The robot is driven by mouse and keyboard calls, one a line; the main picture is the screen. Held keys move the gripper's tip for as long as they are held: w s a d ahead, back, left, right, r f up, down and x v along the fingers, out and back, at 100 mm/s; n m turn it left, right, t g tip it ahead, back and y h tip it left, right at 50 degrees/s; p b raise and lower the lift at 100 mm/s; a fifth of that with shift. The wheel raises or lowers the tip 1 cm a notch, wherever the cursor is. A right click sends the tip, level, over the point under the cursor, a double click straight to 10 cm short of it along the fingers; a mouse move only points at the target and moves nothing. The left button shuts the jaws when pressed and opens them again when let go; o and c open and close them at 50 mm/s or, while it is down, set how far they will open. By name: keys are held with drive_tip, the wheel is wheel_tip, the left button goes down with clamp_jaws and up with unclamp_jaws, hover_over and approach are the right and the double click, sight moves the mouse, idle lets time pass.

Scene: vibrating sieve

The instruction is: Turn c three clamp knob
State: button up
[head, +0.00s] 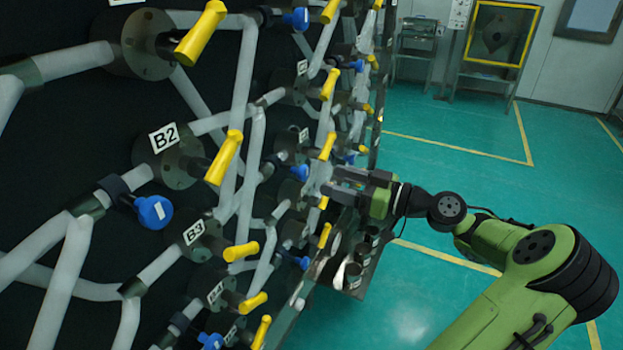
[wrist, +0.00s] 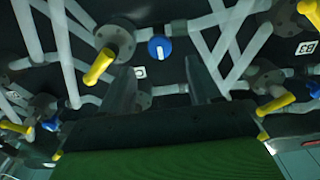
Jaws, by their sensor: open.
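The wall panel carries blue round clamp knobs and yellow handles on grey pipes. I cannot read a C3 label, so I cannot tell for sure which knob is C3. In the wrist view a blue knob (wrist: 160,48) shows between the fingertips, beyond them in the picture. In the head view my gripper (head: 338,181) is close to the panel's far part; contact there cannot be told.
Yellow handles (wrist: 100,66) and (wrist: 276,104) flank my gripper. Nearer panel labels read B2 (head: 163,139) and B3 (head: 194,232). Metal cups (head: 352,277) sit on a shelf under my gripper. The green floor (head: 450,120) behind the arm is clear.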

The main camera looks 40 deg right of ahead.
sight(307, 173)
drive_tip(key=x, duration=0.6)
drive_tip(key=shift+w+b, duration=0.15)
drive_tip(key=shift+b, duration=0.2)
drive_tip(key=c, duration=1)
